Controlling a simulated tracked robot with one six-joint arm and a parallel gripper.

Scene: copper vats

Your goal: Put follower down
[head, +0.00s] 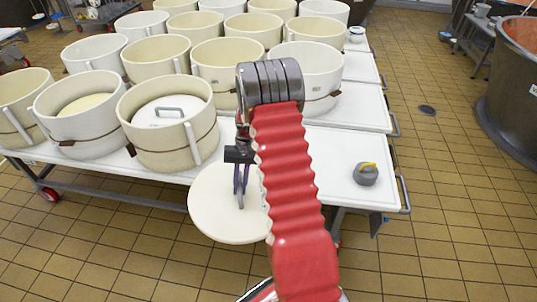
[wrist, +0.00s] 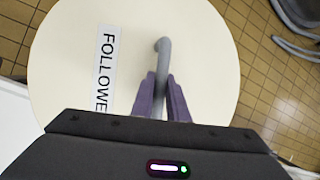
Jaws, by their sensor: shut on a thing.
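The follower is a round cream disc with a grey bar handle. In the head view the follower (head: 215,208) hangs in front of the near edge of the white table (head: 335,160), partly behind my arm. In the wrist view the disc (wrist: 205,60) fills the middle, with a label reading "FOLLOWE" and the rest hidden. My gripper (head: 241,188) is shut on the follower's handle; in the wrist view its purple fingers (wrist: 165,95) close around the grey bar (wrist: 163,55). The disc appears roughly level, with floor tiles visible around it.
Several cream cheese moulds stand in rows on the tables; a near one (head: 140,150) holds a white lid with a handle. A grey weight with a yellow mark (head: 366,174) sits on the table's right part. Bare table top lies around it. A copper vat (head: 510,100) stands at right.

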